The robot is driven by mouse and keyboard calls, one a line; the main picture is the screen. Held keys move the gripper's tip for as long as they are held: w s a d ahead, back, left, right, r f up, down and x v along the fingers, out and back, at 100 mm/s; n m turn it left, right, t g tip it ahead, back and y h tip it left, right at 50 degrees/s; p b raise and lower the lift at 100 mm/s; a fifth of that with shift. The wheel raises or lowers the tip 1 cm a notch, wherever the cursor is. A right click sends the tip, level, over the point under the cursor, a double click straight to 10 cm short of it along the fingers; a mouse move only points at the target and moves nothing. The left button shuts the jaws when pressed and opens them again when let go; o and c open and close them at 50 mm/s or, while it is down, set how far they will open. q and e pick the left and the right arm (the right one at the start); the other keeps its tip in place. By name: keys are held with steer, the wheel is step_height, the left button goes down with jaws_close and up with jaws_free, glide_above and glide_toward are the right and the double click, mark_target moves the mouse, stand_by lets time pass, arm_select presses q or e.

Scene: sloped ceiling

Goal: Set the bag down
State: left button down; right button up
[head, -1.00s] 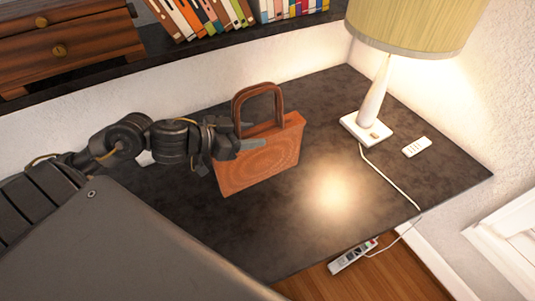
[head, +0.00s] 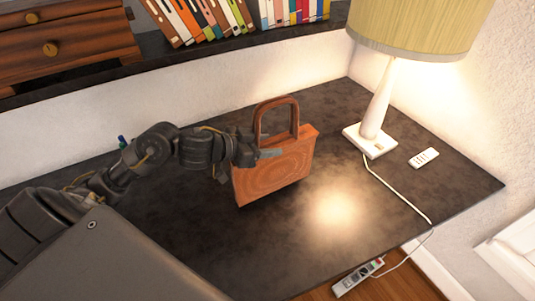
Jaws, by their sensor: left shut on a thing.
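The bag (head: 275,180) is brown-orange with a darker arched handle, and it is upright at the middle of the dark table (head: 400,210). My left gripper (head: 268,153) reaches in from the left and is shut on the bag near its upper left side, by the foot of the handle. The fingers hide part of the bag's top edge. The bag's bottom is at or just over the table top; I cannot tell whether it touches. My right gripper is not in view.
A lit lamp (head: 375,120) with a white base stands at the right, beside a white remote (head: 424,158). Its cord (head: 400,197) runs over the table's edge to a power strip (head: 358,278). Books (head: 205,18) and a wooden drawer unit (head: 65,45) stand on a shelf behind.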

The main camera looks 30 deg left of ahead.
arm_select(q)
steer(key=shift+w+f+b, duration=0.2)
steer(key=shift+f+b, duration=0.15)
steer(key=shift+f, duration=1.3)
steer(key=shift+d, duration=0.1)
steer(key=shift+f, duration=0.2)
steer(key=c, duration=0.7)
jaws_free()
steer(key=v, duration=1)
steer(key=shift+d+r, duration=0.1)
steer(key=shift+d, duration=0.05)
steer(key=shift+s+a+r+p, duration=0.3)
steer(key=shift+s+p, duration=0.2)
steer(key=shift+p, duration=0.1)
steer(key=shift+s+a+r, duration=0.1)
steer(key=shift+s+a, duration=0.15)
steer(key=shift+s, duration=0.15)
